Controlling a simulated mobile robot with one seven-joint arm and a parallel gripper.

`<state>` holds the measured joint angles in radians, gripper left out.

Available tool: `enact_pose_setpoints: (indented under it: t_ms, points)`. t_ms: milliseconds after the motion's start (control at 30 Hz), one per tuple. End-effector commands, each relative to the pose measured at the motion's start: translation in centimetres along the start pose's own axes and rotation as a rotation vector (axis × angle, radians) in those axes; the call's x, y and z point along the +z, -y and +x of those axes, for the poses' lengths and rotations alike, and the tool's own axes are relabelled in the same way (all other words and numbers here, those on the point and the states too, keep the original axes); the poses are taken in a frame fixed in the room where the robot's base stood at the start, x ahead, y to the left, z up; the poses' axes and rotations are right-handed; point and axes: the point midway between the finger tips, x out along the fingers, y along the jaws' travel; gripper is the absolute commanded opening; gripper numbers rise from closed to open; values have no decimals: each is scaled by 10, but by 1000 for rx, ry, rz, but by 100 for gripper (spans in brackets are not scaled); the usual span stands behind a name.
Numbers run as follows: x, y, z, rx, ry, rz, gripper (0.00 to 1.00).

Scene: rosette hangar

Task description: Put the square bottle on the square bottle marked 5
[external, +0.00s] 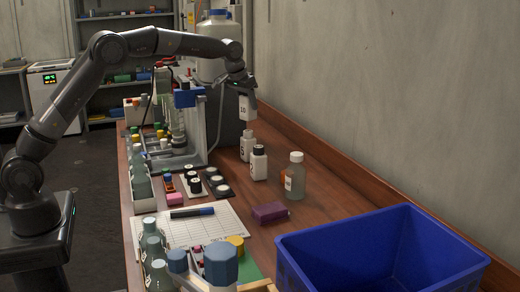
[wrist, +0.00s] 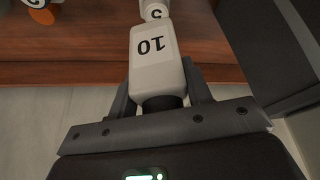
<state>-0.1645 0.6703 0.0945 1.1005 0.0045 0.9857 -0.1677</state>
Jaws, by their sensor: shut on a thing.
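My gripper (external: 247,93) is shut on the cap end of a white square bottle (external: 246,108) marked 10. The bottle hangs above the bench, clear of the things below. In the wrist view this bottle (wrist: 155,60) fills the middle, its dark cap end between the fingers (wrist: 160,108). Just past its far end shows a white bottle marked 5 (wrist: 155,10), partly cut off by the frame edge. In the external view a white bottle (external: 247,146) stands almost straight below the held one; its mark is too small to read. The two are apart.
Another white bottle with a black cap (external: 258,163) stands just in front, and a clear bottle with a white cap (external: 295,176) to its right. A grey rack frame (external: 197,130) is close on the left. A purple block (external: 270,212) and a blue bin (external: 380,250) are nearer the camera.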

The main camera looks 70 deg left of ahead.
Motion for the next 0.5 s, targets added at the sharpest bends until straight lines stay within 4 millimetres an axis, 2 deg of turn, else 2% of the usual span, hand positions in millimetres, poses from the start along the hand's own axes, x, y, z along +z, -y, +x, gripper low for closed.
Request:
enact_pose_setpoints:
  t_ms: [167, 400, 500]
  points:
    - [-2, 6, 9, 1, -1, 1, 17]
    - [11, 5, 39, 0, 1, 1, 17]
    - [12, 5, 42, 0, -2, 1, 17]
